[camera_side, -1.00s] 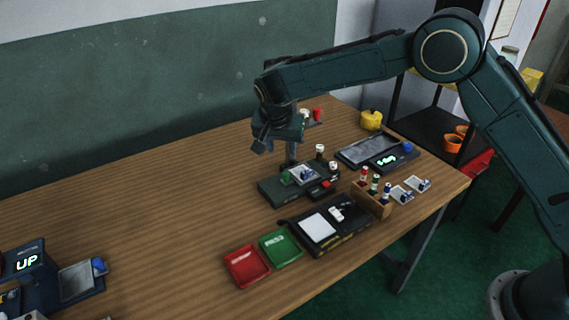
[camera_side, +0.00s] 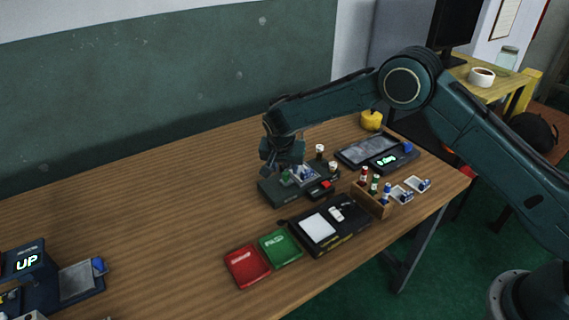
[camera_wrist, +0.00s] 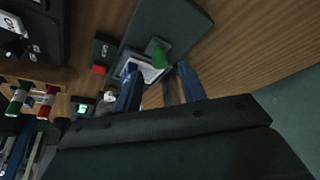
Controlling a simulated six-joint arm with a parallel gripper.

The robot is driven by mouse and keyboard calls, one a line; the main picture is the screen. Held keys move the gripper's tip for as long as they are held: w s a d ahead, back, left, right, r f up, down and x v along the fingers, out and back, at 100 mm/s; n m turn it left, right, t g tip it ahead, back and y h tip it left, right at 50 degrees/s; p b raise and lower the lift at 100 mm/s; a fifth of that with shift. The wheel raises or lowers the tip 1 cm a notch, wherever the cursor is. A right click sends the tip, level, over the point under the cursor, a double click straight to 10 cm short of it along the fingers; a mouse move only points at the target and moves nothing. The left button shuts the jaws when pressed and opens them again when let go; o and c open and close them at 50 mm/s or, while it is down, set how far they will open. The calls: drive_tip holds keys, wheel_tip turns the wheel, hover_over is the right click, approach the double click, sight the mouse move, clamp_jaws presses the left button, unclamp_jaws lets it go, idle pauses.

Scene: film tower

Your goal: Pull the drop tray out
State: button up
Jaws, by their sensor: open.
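A dark station box (camera_side: 280,192) stands on the wooden table under my gripper. A small pale tray with blue and green parts (camera_side: 303,176) lies on its top; I cannot tell for sure that this is the drop tray. In the wrist view the pale tray (camera_wrist: 152,72) shows between my fingers, with a green piece (camera_wrist: 157,54) on it. My gripper (camera_side: 288,172) points down, close above the box, and hides part of it. In the wrist view my gripper (camera_wrist: 157,78) is open, its blue fingers apart; contact with the tray cannot be told.
A red button (camera_side: 326,184) sits to the right. A wooden rack of vials (camera_side: 370,200) and a black station with a white pad (camera_side: 320,228) stand nearer. Red (camera_side: 247,266) and green (camera_side: 281,248) trays lie in front.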

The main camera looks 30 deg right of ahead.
sight(286, 173)
drive_tip(key=shift+x, duration=1.65)
clamp_jaws()
